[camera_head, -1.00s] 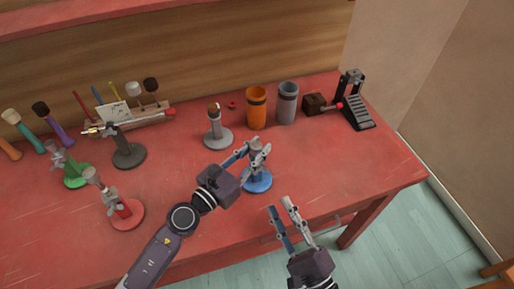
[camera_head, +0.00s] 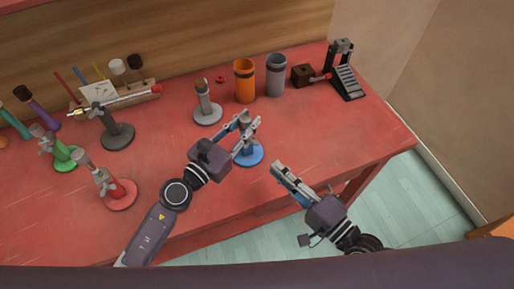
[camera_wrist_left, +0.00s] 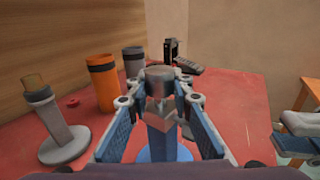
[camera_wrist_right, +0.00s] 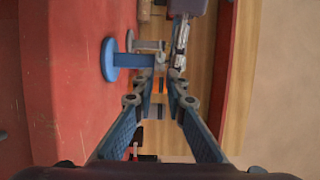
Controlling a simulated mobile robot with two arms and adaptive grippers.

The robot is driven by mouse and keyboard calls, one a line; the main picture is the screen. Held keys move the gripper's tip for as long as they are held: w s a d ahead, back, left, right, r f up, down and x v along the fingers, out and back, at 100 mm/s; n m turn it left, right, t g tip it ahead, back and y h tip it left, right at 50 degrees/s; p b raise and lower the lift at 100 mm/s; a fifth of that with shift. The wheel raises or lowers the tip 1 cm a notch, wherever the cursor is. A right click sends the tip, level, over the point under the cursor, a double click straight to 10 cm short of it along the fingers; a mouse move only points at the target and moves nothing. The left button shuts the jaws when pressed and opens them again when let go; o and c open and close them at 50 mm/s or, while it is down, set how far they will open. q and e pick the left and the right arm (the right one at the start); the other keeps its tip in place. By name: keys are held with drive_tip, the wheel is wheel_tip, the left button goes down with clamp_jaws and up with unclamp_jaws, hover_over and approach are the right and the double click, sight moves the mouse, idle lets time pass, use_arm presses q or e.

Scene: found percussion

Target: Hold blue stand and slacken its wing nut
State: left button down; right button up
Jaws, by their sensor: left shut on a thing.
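The blue stand (camera_head: 248,155) is upright on the red table, with a round blue base. My left gripper (camera_head: 246,129) is shut on its upper part from the left. In the left wrist view the stand's blue post (camera_wrist_left: 162,147) and grey top (camera_wrist_left: 160,74) show between the fingers. The stand's base and post also show in the right wrist view (camera_wrist_right: 109,53). My right gripper (camera_head: 277,168) is off the table's front edge, right of the stand and apart from it. Its fingers are slightly apart and empty. I cannot make out the wing nut clearly; fingers cover much of that area.
A grey stand (camera_head: 207,113), orange cup (camera_head: 244,82) and grey cup (camera_head: 276,76) stand behind. A black pedal (camera_head: 345,77) and brown block (camera_head: 302,75) are back right. Red (camera_head: 119,194), green (camera_head: 66,159) and dark (camera_head: 117,136) stands are left. The front right tabletop is clear.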

sight(252, 146)
drive_tip(key=x, duration=0.9)
drive_tip(key=shift+c, duration=0.6)
clamp_jaws()
drive_tip(key=shift+a+n, duration=0.1)
drive_tip(key=shift+n, duration=0.2)
drive_tip(key=n, duration=0.2)
drive_tip(key=n+g+h, duration=0.1)
drive_tip(key=shift+a+r+n+h, duration=0.1)
drive_tip(key=shift+r+n+h, duration=0.2)
drive_tip(key=shift+n, duration=0.1)
drive_tip(key=n+h, duration=0.1)
drive_tip(key=n, duration=0.2)
drive_tip(key=shift+r+g+h, duration=0.1)
drive_tip(key=shift+g+h, duration=0.2)
drive_tip(key=shift+h, duration=0.1)
drive_tip(key=shift+s+a+n+h, duration=0.15)
drive_tip(key=shift+n+h, duration=0.55)
drive_tip(key=shift+n, duration=0.6)
